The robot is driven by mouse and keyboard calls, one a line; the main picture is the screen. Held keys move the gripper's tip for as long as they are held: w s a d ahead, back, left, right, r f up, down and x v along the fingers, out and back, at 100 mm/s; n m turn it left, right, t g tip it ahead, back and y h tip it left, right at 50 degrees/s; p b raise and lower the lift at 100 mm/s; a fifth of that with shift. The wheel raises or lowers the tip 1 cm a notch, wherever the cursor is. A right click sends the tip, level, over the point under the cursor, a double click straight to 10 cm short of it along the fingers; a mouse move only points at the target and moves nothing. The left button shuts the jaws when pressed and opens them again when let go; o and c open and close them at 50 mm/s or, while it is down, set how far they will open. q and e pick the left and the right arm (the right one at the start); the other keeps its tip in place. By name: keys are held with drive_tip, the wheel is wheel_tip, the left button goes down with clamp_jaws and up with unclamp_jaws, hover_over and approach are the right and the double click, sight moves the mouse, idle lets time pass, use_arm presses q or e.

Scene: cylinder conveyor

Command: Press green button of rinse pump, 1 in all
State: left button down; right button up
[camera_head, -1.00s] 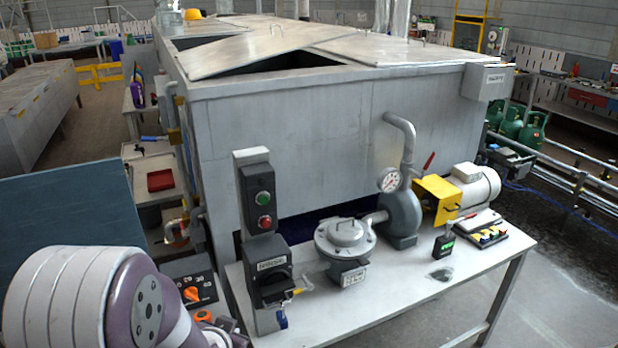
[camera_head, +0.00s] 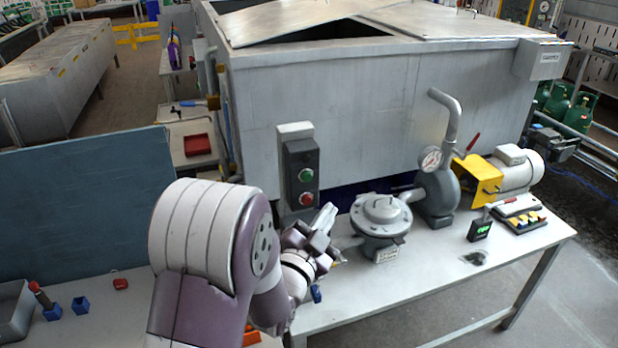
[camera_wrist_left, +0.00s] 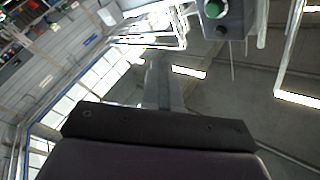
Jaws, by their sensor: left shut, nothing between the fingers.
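The green button (camera_head: 306,175) is the upper of two buttons on a dark grey control box on an upright post. The red button (camera_head: 306,199) sits below it. My left gripper (camera_head: 329,213) is shut and empty, in front of the post, lower than the green button and a little to its right in the picture. I see no contact with the button. In the left wrist view a green button (camera_wrist_left: 213,8) shows at the top edge, beyond the shut fingers. My arm hides the lower part of the post. My right gripper is not in view.
The pump table (camera_head: 365,303) carries a round flanged filter housing (camera_head: 382,222), a grey pump (camera_head: 437,196) with a gauge and a yellow guard (camera_head: 478,180). A large metal tank (camera_head: 340,110) stands behind. A blue panel (camera_head: 85,205) is at left.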

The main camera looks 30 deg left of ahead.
sight(306, 176)
use_arm(q)
drive_tip(key=w+a, duration=0.5)
drive_tip(key=a, duration=0.1)
drive_tip(key=shift+w+a, duration=0.35)
idle(2.0)
drive_tip(key=shift+w+a+b, duration=0.3)
drive_tip(key=shift+a+b, duration=0.05)
drive_tip(key=shift+b, duration=0.05)
